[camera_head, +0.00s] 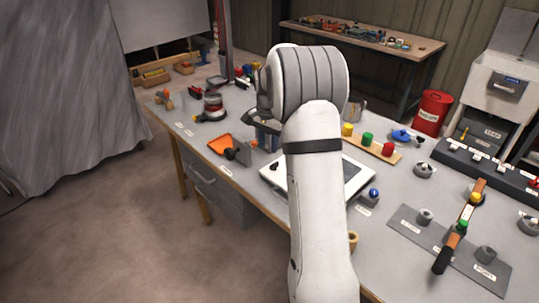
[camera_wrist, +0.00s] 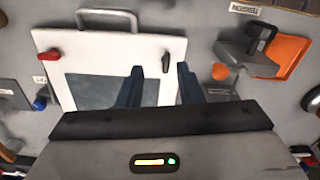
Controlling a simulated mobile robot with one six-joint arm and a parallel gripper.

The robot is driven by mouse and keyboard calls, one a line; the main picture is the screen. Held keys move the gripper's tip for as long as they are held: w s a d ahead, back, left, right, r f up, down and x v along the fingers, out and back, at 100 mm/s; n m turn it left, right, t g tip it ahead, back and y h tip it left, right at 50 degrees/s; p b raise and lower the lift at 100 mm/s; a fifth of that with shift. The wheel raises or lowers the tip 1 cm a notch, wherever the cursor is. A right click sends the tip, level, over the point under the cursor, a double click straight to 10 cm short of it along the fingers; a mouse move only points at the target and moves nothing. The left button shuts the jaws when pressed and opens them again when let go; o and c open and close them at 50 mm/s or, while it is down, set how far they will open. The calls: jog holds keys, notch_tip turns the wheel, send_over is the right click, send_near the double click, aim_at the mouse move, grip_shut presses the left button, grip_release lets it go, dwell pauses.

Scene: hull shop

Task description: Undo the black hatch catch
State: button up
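The hatch (camera_wrist: 90,45) is a white panel with a grey window, lying on the bench. Its black catch (camera_wrist: 167,63) is a short lever near the panel's right edge in the wrist view, pointing roughly up and down the picture. A red catch (camera_wrist: 50,56) sits at the opposite edge. My gripper (camera_wrist: 160,67) is open, its two dark blue fingers apart, with the black catch showing between the tips; I cannot tell how far above it they are. In the head view my arm hides the middle of the hatch (camera_head: 358,177).
An orange dustpan (camera_wrist: 286,57) and a grey bracket-like item lie beside the hatch. A blue knob (camera_head: 374,192) on a grey block stands on its other side. A wooden strip with coloured knobs (camera_head: 372,146) lies behind. A grey handle (camera_wrist: 106,15) rises at the panel's edge.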

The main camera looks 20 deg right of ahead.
aim_at(274, 164)
jog(key=shift+m, duration=0.9)
jog(key=w+d+f, duration=0.1)
jog(key=d+f, duration=0.1)
jog(key=w+d+f, duration=0.1)
jog(key=w, duration=0.1)
jog(key=shift+w+d+f, duration=0.2)
jog(key=shift+d+f, duration=0.2)
jog(key=shift+w+d+f, duration=0.1)
jog(key=shift+f, duration=0.2)
notch_tip(274, 164, down, 8)
jog(key=shift+r+p, duration=0.25)
jog(key=shift+p, duration=0.45)
jog(key=shift+c, duration=0.4)
grip_shut()
